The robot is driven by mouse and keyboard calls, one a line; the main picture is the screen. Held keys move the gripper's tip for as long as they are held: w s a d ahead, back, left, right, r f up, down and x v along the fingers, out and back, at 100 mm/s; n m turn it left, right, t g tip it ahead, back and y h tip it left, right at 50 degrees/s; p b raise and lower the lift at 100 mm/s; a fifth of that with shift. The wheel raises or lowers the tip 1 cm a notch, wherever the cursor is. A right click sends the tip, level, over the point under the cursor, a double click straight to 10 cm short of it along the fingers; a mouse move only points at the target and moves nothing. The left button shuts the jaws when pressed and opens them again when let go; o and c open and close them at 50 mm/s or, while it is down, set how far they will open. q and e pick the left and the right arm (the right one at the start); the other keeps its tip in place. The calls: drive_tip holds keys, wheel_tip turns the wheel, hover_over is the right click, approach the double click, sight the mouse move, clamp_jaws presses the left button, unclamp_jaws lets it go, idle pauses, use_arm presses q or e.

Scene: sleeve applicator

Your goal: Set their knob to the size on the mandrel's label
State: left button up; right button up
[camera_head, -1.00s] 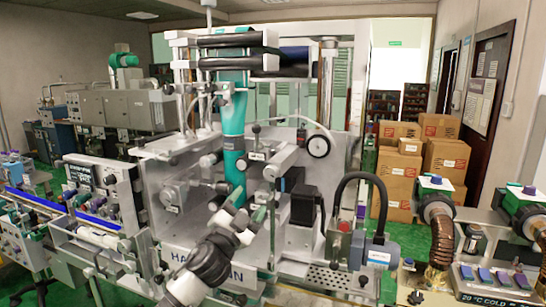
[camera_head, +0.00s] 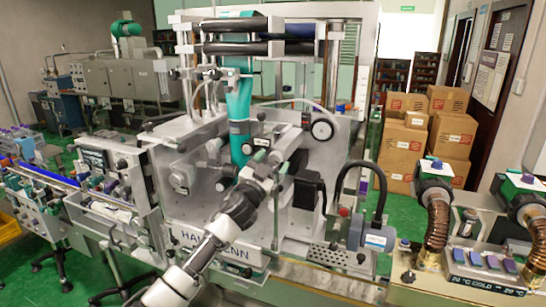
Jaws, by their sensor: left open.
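The machine's upright mandrel shows as a teal tube (camera_head: 239,98) in the middle. A dark band with a small label (camera_head: 238,128) is on it, too small to read. My left gripper (camera_head: 271,162) is in front of the clear panel, right of the tube's lower end. My left forearm covers part of the machine's lower front. My right gripper is not in view.
A round gauge (camera_head: 322,130) and a black motor block (camera_head: 307,190) are right of the gripper. A grey-blue pump unit (camera_head: 372,232) stands lower right. A control panel (camera_head: 95,160) is at left. Cardboard boxes (camera_head: 437,125) stand behind at right.

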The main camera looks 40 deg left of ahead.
use_arm(q)
drive_tip(key=shift+w+r, duration=0.1)
drive_tip(key=shift+w, duration=0.2)
drive_tip(key=c, duration=0.9)
drive_tip(key=shift+n+y+b, duration=0.45)
drive_tip(key=shift+n+y, duration=0.15)
drive_tip(key=shift+n, duration=0.5)
drive_tip(key=o, duration=0.9)
